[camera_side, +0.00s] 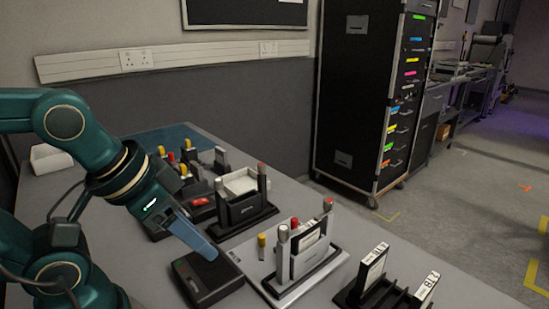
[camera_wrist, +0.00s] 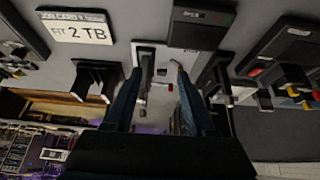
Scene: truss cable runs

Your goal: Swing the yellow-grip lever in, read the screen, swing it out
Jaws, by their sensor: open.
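A yellow-topped post (camera_side: 262,241) stands at the left of a silver dock (camera_side: 318,262) in the side view, near white- and red-topped posts. Between my fingers in the wrist view, a small yellow tip (camera_wrist: 180,68) shows near the right finger. A pale screen or label (camera_wrist: 75,30) at upper left there reads "FIT 2 TB". My gripper (camera_side: 207,252) is angled down over a black box (camera_side: 207,283), left of the silver dock. In the wrist view my gripper (camera_wrist: 158,80) is open, and nothing is visibly held. Contact with the yellow post cannot be made out.
A black dock (camera_side: 240,212) with grey posts and a white tray stands behind. Several yellow- and red-topped posts (camera_side: 183,170) stand farther back. A black rack (camera_side: 385,294) with upright cartridges is at front right. The table's right edge is close to the docks.

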